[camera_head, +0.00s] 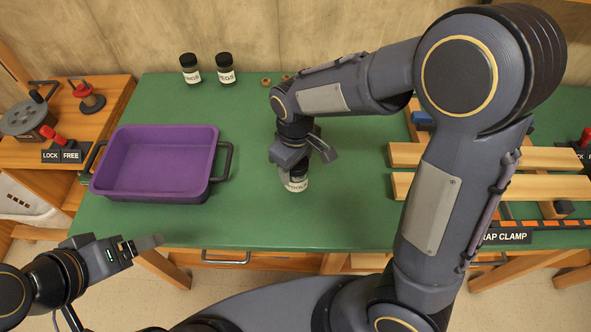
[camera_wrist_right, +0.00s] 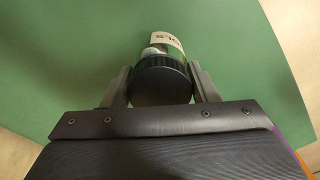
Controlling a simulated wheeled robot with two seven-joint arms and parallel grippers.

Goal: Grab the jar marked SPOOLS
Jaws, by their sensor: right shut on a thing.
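The jar marked SPOOLS (camera_head: 296,184) stands on the green bench top (camera_head: 330,215), with a pale label partly readable. My right gripper (camera_head: 298,168) comes down over it from above and is shut on it. In the right wrist view the jar's black lid (camera_wrist_right: 160,80) sits between the two fingers of my right gripper (camera_wrist_right: 162,88), and part of the label (camera_wrist_right: 166,41) shows beyond the lid. My left gripper (camera_head: 142,245) is off the bench's front edge at lower left, away from the jar. Its finger gap is not clear.
A purple tray (camera_head: 155,196) with dark handles lies left of the jar. Two black-lidded jars, one (camera_head: 190,70) beside another (camera_head: 226,70), stand at the back. Wooden bars (camera_head: 480,155) and a strap clamp label (camera_head: 505,237) lie right. Green surface around the jar is clear.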

